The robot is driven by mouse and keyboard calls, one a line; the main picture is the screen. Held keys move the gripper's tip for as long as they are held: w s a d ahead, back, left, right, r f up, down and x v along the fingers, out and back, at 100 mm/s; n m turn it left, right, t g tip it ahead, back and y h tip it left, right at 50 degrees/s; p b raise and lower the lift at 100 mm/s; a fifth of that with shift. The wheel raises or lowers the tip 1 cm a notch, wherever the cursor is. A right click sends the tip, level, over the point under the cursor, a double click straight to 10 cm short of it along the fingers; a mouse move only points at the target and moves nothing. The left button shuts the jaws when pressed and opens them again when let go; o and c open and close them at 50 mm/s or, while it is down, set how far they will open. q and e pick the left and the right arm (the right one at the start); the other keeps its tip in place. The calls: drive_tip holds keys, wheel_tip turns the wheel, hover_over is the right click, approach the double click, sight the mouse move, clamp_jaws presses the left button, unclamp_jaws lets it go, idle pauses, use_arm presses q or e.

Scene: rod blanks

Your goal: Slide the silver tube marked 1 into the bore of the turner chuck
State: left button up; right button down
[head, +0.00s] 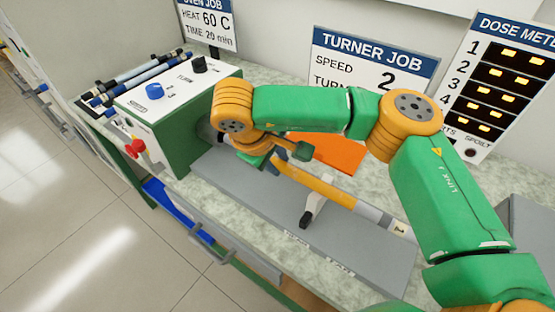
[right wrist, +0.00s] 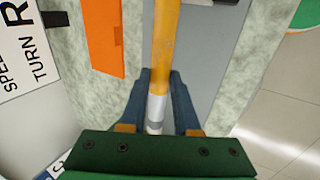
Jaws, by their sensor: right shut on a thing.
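A long rod with an orange middle and silver ends (head: 322,189) lies slantwise over the grey bed of the turner. Its right end carries a pale tag (head: 398,228) whose mark I cannot read surely. My right gripper (head: 281,152) is shut on the rod near its chuck-side end. In the right wrist view, the blue fingers (right wrist: 157,88) sit either side of the rod's silver part (right wrist: 156,106). The turner chuck (head: 205,132) shows only partly behind my right arm. Its bore and the rod's near tip are hidden. My left gripper is not in view.
The turner's white and green housing (head: 170,105) stands left, with knobs and a red button (head: 135,148). A black-and-white rest (head: 312,206) stands by the rod. An orange sheet (head: 340,153) lies behind the bed.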

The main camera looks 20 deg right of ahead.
idle(0.7)
drive_tip(key=shift+w+a+p, duration=0.75)
drive_tip(key=shift+w+a, duration=0.1)
drive_tip(key=shift+w, duration=0.25)
drive_tip(key=shift+w+a+p, duration=0.7)
drive_tip(key=shift+w+a, duration=0.15)
drive_tip(key=shift+w, duration=0.25)
drive_tip(key=c, duration=0.6)
unclamp_jaws()
drive_tip(key=shift+o, duration=0.2)
drive_tip(key=v, duration=0.7)
drive_tip(key=shift+b, duration=0.4)
